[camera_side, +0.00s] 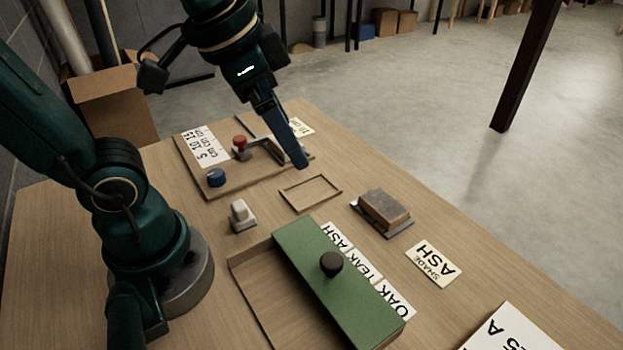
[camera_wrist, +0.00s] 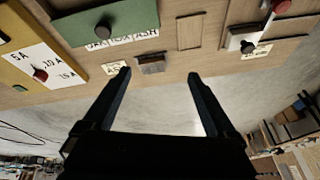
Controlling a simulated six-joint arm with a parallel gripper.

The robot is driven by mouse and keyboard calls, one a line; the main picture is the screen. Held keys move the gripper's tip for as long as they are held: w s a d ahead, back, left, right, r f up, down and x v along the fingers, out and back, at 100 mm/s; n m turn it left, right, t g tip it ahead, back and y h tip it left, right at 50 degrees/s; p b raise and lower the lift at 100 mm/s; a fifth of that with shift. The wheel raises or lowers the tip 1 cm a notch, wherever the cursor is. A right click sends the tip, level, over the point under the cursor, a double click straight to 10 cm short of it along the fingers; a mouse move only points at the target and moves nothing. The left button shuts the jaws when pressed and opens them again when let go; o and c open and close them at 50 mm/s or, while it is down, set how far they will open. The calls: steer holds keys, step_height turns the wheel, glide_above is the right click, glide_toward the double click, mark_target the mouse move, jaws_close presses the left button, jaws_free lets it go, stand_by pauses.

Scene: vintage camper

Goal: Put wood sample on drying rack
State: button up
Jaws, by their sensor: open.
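My gripper (camera_side: 301,160) is open and empty, raised above the far part of the bench; in the wrist view (camera_wrist: 159,75) its two fingers stand wide apart. No piece is clearly a wood sample. A green lid (camera_side: 318,262) with a dark knob (camera_side: 331,264) covers part of a wooden box (camera_side: 262,297); labels OAK, TEAK and ASH lie along its side, and what is under the lid is hidden. A brown block (camera_side: 384,208) sits on a dark plate beyond it. A shallow, empty wooden frame (camera_side: 310,193) lies nearby. I cannot tell which thing is the drying rack.
A board (camera_side: 215,187) with a number card, a red knob (camera_side: 240,143) and a blue knob (camera_side: 216,177) stands at the back left. A small white switch-like piece (camera_side: 242,215) and a SHADE ASH card (camera_side: 433,263) lie on the bench.

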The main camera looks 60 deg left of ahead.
steer(key=s+f+n, duration=0.2)
steer(key=s+f+n+t, duration=0.1)
steer(key=s, duration=0.1)
steer(key=shift+a+f, duration=0.15)
steer(key=shift+a, duration=0.15)
stand_by(1.0)
